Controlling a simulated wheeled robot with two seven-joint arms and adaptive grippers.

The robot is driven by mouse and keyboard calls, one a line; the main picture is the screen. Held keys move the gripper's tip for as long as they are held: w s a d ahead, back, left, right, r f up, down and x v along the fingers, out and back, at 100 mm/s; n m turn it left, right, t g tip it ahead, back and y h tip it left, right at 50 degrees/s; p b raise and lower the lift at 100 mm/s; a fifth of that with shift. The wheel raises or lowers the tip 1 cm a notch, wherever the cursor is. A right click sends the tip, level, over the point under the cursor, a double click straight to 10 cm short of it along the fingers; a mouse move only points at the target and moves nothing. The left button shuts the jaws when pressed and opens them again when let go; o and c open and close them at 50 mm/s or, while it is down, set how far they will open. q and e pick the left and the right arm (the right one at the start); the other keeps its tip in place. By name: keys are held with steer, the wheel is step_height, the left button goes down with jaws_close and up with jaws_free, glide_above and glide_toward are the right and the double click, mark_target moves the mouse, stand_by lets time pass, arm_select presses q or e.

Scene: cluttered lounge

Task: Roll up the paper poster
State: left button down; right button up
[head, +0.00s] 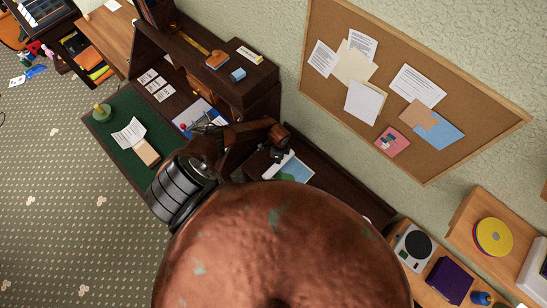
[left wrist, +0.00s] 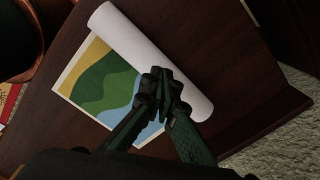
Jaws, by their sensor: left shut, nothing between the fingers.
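The paper poster (left wrist: 104,83) lies on a dark wooden surface (left wrist: 62,118) and is partly rolled. Its white roll (left wrist: 150,55) runs diagonally along one side, and a flat part with yellow, green and blue shapes still shows. In the head view only part of the poster (head: 288,169) shows. My left gripper (left wrist: 163,82) is shut and empty, its fingertips over the lower part of the roll; I cannot tell if they touch it. In the head view my left gripper (head: 277,152) is at the poster's upper left. My right gripper is not in view.
A dark desk hutch (head: 222,75) rises beside my left arm. A green desk pad (head: 112,125) holds papers at the left. A corkboard (head: 320,88) hangs on the wall behind. A rounded copper shape hides much of the lower head view. A record player (head: 412,247) stands at the right.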

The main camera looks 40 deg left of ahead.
arm_select(q)
steer(key=shift+f+b, duration=0.3)
steer(key=shift+f, duration=0.1)
steer(key=shift+r, duration=0.1)
steer(key=shift+d+p, duration=0.35)
steer(key=shift+p, duration=0.1)
steer(key=shift+s+d+p, duration=0.15)
steer(key=shift+d+p, duration=0.25)
steer(key=shift+d, duration=0.5)
steer(key=shift+d, duration=0.2)
steer(key=shift+r, duration=0.1)
steer(key=shift+r, duration=0.6)
steer(key=shift+a+f+b, duration=0.25)
steer(key=shift+a, duration=0.35)
steer(key=shift+a+f+b, duration=0.2)
steer(key=shift+a+b, duration=0.05)
steer(key=shift+a, duration=0.35)
